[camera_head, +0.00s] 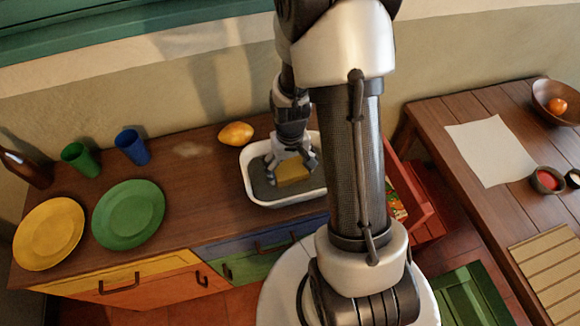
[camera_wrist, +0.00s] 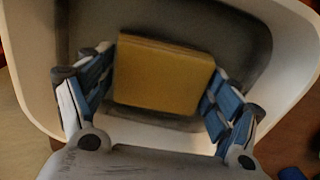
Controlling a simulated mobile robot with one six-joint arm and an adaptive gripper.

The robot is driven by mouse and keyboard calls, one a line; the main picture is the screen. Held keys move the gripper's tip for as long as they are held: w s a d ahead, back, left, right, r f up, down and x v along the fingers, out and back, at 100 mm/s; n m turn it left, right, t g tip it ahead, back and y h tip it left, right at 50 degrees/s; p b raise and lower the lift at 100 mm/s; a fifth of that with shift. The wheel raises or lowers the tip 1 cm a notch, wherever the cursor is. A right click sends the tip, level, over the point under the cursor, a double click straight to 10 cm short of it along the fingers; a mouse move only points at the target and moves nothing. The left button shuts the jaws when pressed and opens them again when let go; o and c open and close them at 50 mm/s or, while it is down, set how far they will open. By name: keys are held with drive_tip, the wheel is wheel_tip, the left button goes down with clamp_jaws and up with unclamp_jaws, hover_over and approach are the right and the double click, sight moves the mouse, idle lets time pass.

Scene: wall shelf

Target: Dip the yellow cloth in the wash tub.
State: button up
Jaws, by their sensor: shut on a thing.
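The yellow cloth (camera_wrist: 165,75) is a folded block between the two fingers of my gripper (camera_wrist: 160,88) in the wrist view. My gripper is shut on it, with a finger against its left and right sides. In the head view my gripper (camera_head: 291,165) points down into the white wash tub (camera_head: 250,160), and the cloth (camera_head: 293,173) shows below the fingers. The tub has a dark grey inside, and its rim (camera_wrist: 25,80) surrounds the cloth in the wrist view. I cannot tell whether the cloth touches the water or the tub's bottom.
A lemon (camera_head: 236,134) lies behind the tub. A yellow plate (camera_head: 48,235), a green plate (camera_head: 128,214), a green cup (camera_head: 80,159), a blue cup (camera_head: 132,147) and a dark bottle (camera_head: 24,168) stand at the left. A wooden table (camera_head: 440,120) is at the right.

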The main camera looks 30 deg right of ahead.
sight(290, 168)
drive_tip(key=shift+s+f+b, duration=0.1)
drive_tip(key=shift+f+b, duration=0.6)
drive_tip(key=shift+f, duration=0.25)
idle(1.4)
wheel_tip(290, 168, up, 13)
drive_tip(key=p, duration=1)
